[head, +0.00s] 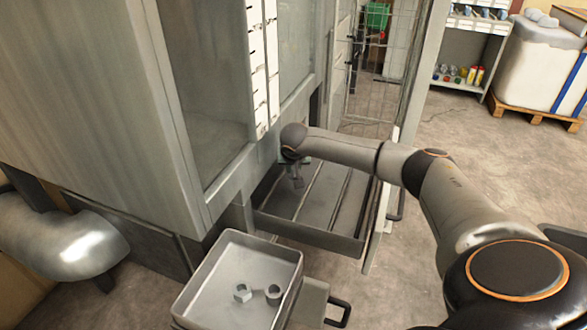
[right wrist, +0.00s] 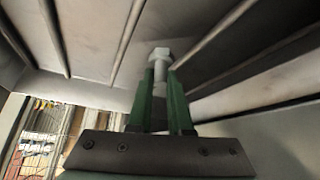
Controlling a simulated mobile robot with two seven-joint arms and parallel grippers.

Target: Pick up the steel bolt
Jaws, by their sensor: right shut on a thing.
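The steel bolt (right wrist: 159,56) shows in the right wrist view, its hex head sticking out past the green fingertips and its shank between them. My right gripper (right wrist: 160,82) is shut on it. In the head view my right gripper (head: 297,181) points down into the open metal drawer (head: 310,238), near its left back part; the bolt is too small there to tell apart. Whether the bolt touches the drawer floor I cannot tell. My left gripper is not in view.
The drawer has long dividers and raised walls close around my right gripper. A tall cabinet (head: 90,100) rises at the left. Open floor (head: 480,165) lies at the right.

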